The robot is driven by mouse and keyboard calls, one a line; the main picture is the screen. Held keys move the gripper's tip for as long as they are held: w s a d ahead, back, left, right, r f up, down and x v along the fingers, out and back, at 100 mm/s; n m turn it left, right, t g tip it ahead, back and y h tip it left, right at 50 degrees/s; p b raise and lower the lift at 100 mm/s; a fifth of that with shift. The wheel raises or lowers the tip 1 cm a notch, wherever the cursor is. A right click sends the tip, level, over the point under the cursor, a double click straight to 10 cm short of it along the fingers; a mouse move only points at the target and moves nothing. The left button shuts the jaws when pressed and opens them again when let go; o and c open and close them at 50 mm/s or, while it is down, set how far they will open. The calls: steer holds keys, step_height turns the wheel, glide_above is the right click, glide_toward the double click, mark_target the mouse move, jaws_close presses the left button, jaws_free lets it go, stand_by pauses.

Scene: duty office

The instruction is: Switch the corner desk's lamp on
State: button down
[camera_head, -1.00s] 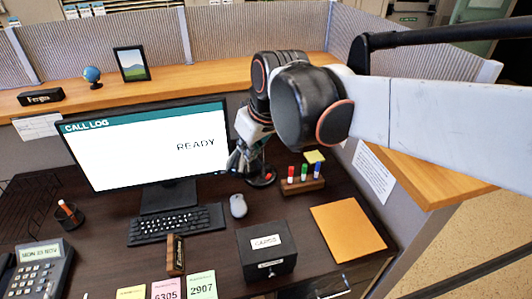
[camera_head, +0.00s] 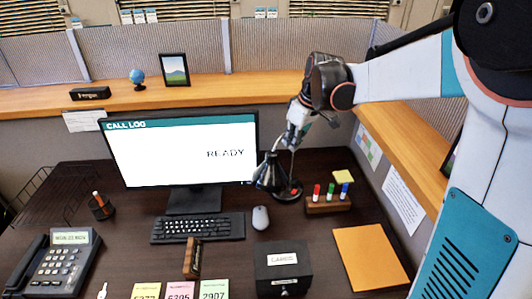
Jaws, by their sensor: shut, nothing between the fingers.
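The desk lamp (camera_head: 289,193) stands on the dark corner desk, right of the monitor. Its round black base has a small red spot, and a thin stem rises from it. A dark cone shape (camera_head: 270,172), seemingly its shade, hangs left of the stem. I see no glow from it. My gripper (camera_head: 289,146) points down beside the upper part of the lamp, above the base. It is shut and empty. The gripper and lamp overlap in this view, so I cannot tell whether they touch.
The monitor (camera_head: 180,155) reads READY. A mouse (camera_head: 260,218) and keyboard (camera_head: 198,228) lie in front. A marker block (camera_head: 328,205) stands right of the lamp. A black box (camera_head: 283,268) and orange envelope (camera_head: 370,258) lie nearer. The wooden ledge (camera_head: 220,88) runs behind.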

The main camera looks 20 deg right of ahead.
steer(key=n+g+y, duration=0.1)
steer(key=n, duration=0.1)
glide_above(294, 192)
steer(key=s+a, duration=0.1)
steer(key=s, duration=0.2)
step_height(294, 192, down, 8)
steer(key=w+d+f+n+g+y, duration=0.1)
steer(key=w+d+f, duration=0.2)
steer(key=d+f, duration=0.2)
step_height(294, 192, down, 4)
steer(key=shift+w+d+r, duration=0.15)
steer(key=shift+w, duration=0.05)
steer(key=b+x, duration=0.1)
steer(key=x, duration=0.3)
steer(key=s+b+x, duration=0.1)
steer(key=x, duration=0.3)
steer(key=b+x, duration=0.2)
steer(key=x, duration=0.3)
steer(key=shift+s, duration=0.15)
steer(key=shift+s+f, duration=0.15)
steer(key=shift+f, duration=0.2)
steer(key=shift+a, duration=0.25)
